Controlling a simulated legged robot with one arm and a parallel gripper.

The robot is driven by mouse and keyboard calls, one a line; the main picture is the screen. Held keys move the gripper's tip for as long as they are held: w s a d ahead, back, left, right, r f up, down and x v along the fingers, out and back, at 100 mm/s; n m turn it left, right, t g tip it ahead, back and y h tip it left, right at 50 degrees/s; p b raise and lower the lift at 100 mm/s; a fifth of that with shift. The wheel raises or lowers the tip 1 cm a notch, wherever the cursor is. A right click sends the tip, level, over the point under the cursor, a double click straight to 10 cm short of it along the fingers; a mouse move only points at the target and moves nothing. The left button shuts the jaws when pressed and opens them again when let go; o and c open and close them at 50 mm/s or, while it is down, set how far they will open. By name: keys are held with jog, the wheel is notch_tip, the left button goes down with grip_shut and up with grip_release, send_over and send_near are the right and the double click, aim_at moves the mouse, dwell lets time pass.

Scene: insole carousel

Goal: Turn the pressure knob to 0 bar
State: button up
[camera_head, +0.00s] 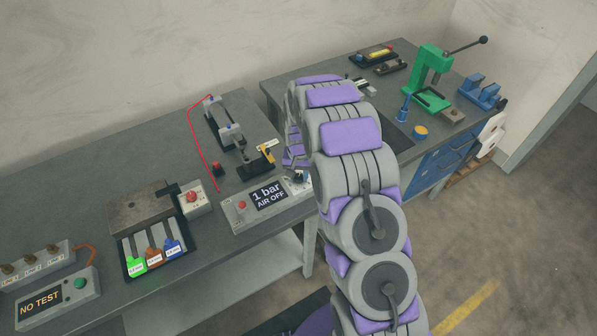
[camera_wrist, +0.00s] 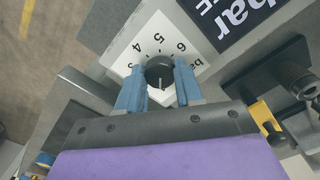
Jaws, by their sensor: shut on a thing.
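The black pressure knob (camera_wrist: 157,74) sits on a white dial plate (camera_wrist: 140,42) in the wrist view. The numbers 3, 4, 5, 6 and "bar" show around its far side; the near side is hidden by my gripper. A pale line on the knob points toward my wrist. My gripper (camera_wrist: 160,67) has its blue fingers on both sides of the knob, shut on it. In the head view the control box (camera_head: 240,224) has a display (camera_head: 269,194) reading "1 bar AIR OFF". My gripper (camera_head: 299,178) is at the box's right end, partly hidden by my arm.
A red button (camera_head: 241,206) is on the box's left end. A clamp fixture (camera_head: 225,130) and a black-and-yellow device (camera_head: 257,162) stand behind the box. A tray of coloured tags (camera_head: 152,258) lies to the left. A green press (camera_head: 430,75) stands at the back right.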

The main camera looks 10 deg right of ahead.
aim_at(299, 176)
jog(key=n+p, duration=0.1)
jog(key=n, duration=0.3)
jog(key=shift+w+r+n, duration=0.1)
jog(key=shift+n, duration=0.2)
jog(key=n+p, duration=0.1)
jog(key=n, duration=0.3)
jog(key=shift+n, duration=0.4)
jog(key=o, duration=1)
jog(key=shift+o, duration=0.2)
notch_tip(299, 176, up, 17)
jog(key=p, duration=0.1)
jog(key=shift+r, duration=0.1)
